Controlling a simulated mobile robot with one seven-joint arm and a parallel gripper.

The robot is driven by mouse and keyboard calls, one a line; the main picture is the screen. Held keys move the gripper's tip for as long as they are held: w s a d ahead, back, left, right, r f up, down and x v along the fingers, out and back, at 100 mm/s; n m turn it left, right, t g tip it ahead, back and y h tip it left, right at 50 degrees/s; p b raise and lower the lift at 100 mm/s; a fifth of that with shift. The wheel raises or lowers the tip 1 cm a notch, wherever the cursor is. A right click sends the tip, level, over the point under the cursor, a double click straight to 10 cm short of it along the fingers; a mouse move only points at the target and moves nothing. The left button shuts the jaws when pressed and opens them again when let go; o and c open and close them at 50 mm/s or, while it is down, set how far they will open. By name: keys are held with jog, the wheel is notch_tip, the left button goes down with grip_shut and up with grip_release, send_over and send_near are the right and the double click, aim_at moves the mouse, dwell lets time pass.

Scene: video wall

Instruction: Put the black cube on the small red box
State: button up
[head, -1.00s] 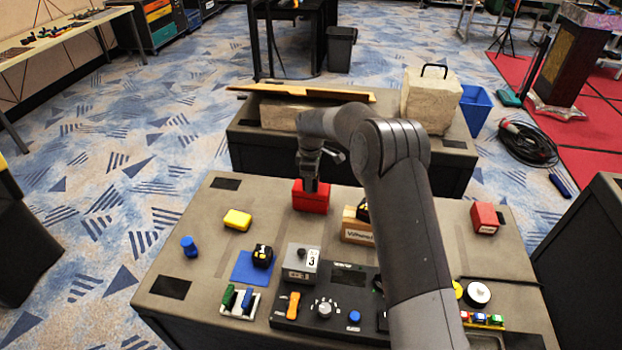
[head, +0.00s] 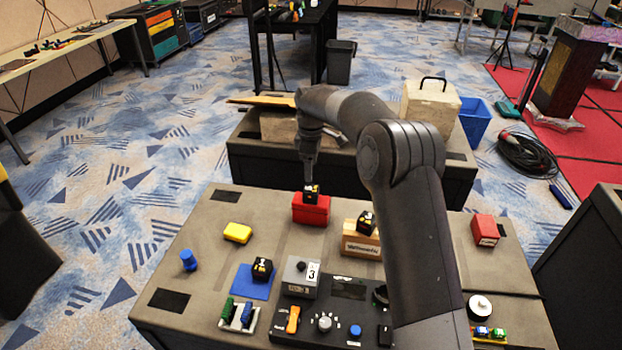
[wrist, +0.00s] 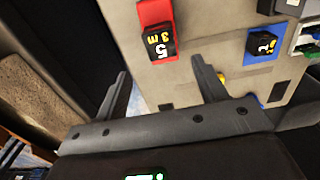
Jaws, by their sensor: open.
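A black cube (head: 311,193) with yellow and white marks sits on top of the small red box (head: 311,211) at the back of the near table. In the wrist view the cube (wrist: 161,43) shows its marked faces and rests on the red box (wrist: 154,13). My gripper (head: 310,182) is above the cube, pointing down. In the wrist view its two fingers (wrist: 159,68) are spread wide with nothing between them, and the cube lies beyond the tips, apart from them.
Another black cube (head: 262,269) is on a blue mat (head: 247,288), and a third (head: 367,222) is on a wooden box (head: 361,244). A yellow block (head: 238,232), a blue peg (head: 188,260), a control panel (head: 350,313) and a second red box (head: 486,230) stand around on the table.

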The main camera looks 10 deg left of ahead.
jog(key=s+d+r+m+t, duration=0.3)
jog(key=s+d+r+m, duration=0.5)
jog(key=s+d+r, duration=1.05)
jog(key=s+d+f+m+t, duration=0.1)
jog(key=s+d+m, duration=0.4)
jog(key=s, duration=0.6)
jog(key=s+d+f+m+t, duration=0.1)
jog(key=s+d+m, duration=0.4)
jog(key=s, duration=0.7)
jog(key=shift+s+d+t, duration=0.25)
jog(key=shift+d+t, duration=0.05)
